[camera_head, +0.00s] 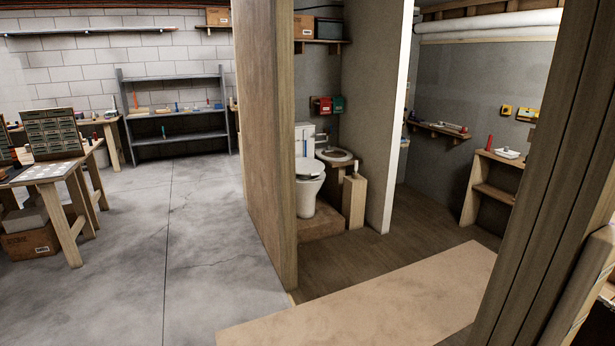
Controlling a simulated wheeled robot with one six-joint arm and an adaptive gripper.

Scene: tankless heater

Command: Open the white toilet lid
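The white toilet (306,196) stands on a raised wooden platform inside a narrow stall, some way ahead of me. Its lid (308,168) seems to lie down flat on the bowl, but it is small and its exact pose is hard to tell. The tank (304,139) stands upright behind it. The left edge of the toilet is partly hidden by the wooden stall wall. My gripper is not in view.
A wooden partition (262,130) stands left of the toilet, and a pale-edged wall (372,120) right. A round basin (336,155) sits beside the toilet. A tan board (360,305) spans the foreground; a post (545,180) rises at right. The concrete floor (165,240) is clear.

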